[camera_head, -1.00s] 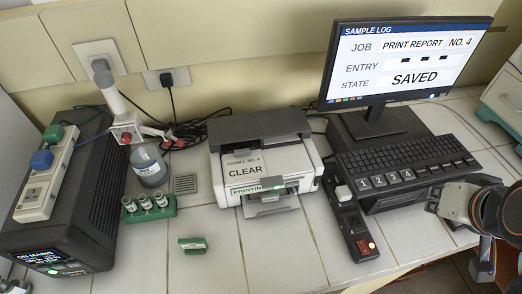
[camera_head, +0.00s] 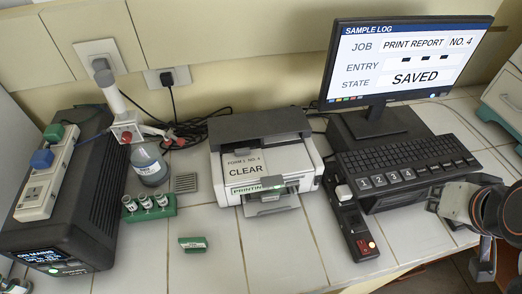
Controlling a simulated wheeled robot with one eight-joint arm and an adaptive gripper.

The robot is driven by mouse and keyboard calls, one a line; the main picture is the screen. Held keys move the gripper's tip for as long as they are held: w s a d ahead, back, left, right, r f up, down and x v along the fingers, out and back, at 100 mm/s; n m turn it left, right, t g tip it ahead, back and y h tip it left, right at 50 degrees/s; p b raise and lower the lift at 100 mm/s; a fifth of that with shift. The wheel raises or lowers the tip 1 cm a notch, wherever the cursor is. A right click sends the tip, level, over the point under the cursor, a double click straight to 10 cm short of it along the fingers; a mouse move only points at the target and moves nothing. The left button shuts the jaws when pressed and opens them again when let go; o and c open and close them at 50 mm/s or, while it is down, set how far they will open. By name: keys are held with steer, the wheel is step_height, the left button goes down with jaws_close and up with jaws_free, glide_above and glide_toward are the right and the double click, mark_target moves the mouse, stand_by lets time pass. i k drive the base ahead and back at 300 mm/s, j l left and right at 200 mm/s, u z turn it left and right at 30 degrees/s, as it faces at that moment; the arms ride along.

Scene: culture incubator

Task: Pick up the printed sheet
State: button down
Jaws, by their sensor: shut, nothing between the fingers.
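A white and dark grey printer (camera_head: 309,172) stands on the bench in the middle of the view. A sheet reading "FORM" and "CLEAR" (camera_head: 246,171) lies on its upper face. A green-edged label on its front reads "PRINTIN", with the rest cut off. The grey output tray (camera_head: 270,208) sticks out at the front; I cannot make out a separate printed sheet on it. My gripper (camera_head: 484,268) is at the right edge, partly cut off, shut and empty. It is well to the right of the printer and apart from it.
A monitor (camera_head: 408,60) reads "PRINT REPORT NO. 4" and "SAVED". A keyboard (camera_head: 405,158) and a dark switch strip (camera_head: 357,232) stand right of the printer. Bench in front is clear.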

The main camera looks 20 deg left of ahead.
mark_target(245, 163)
steer(key=u, duration=1.5)
